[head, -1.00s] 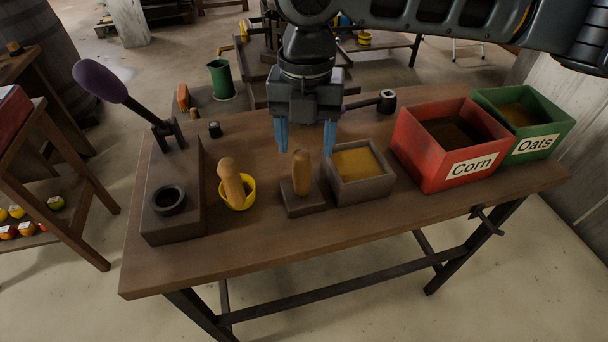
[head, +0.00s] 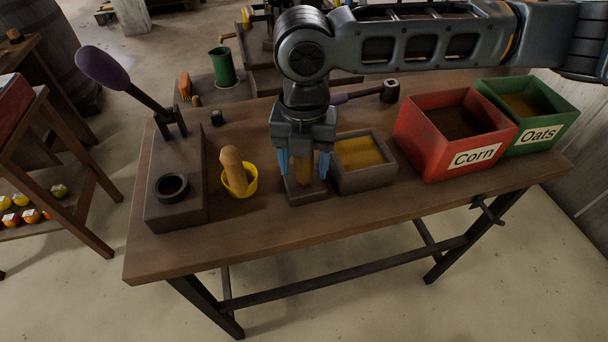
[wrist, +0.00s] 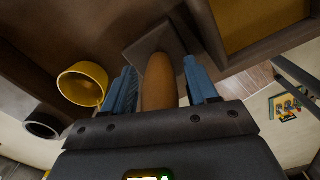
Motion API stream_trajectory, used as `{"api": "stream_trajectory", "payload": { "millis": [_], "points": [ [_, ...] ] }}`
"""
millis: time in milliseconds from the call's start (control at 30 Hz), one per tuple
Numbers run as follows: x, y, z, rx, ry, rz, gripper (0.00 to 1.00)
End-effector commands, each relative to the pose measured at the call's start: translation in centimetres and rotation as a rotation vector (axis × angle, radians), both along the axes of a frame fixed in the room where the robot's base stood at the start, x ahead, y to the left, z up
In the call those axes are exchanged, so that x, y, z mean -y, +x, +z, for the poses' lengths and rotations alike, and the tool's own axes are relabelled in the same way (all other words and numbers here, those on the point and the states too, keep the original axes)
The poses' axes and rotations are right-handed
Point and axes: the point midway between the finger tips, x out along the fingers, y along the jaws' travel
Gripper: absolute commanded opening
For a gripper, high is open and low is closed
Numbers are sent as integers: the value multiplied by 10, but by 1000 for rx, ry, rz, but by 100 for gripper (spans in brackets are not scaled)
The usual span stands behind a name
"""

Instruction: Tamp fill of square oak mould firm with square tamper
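The square tamper, a wooden handle on a dark square base (head: 306,194), stands upright on the bench. Its handle (wrist: 160,82) shows between my fingers in the wrist view. My gripper (head: 304,172) points down around the handle, with its blue fingers apart on either side. In the wrist view small gaps seem to show between the fingers and the handle. The square oak mould (head: 364,181) stands just right of the tamper and holds yellow-brown fill (head: 358,153); its corner also shows in the wrist view (wrist: 237,57).
A yellow cup (head: 246,190) with a round-headed wooden tool (head: 232,168) stands left of the tamper. A lever press (head: 176,205) is further left. Red Corn (head: 428,157) and green Oats (head: 548,130) bins stand right. The bench front (head: 330,228) is clear.

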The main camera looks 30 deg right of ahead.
Motion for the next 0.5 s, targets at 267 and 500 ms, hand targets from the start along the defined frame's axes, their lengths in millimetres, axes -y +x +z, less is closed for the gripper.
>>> {"api": "stream_trajectory", "payload": {
  "millis": [267, 500],
  "points": [
    [0, 0, 0, 0, 0, 0, 31],
    [0, 0, 0, 0, 0, 0, 8]
  ]
}}
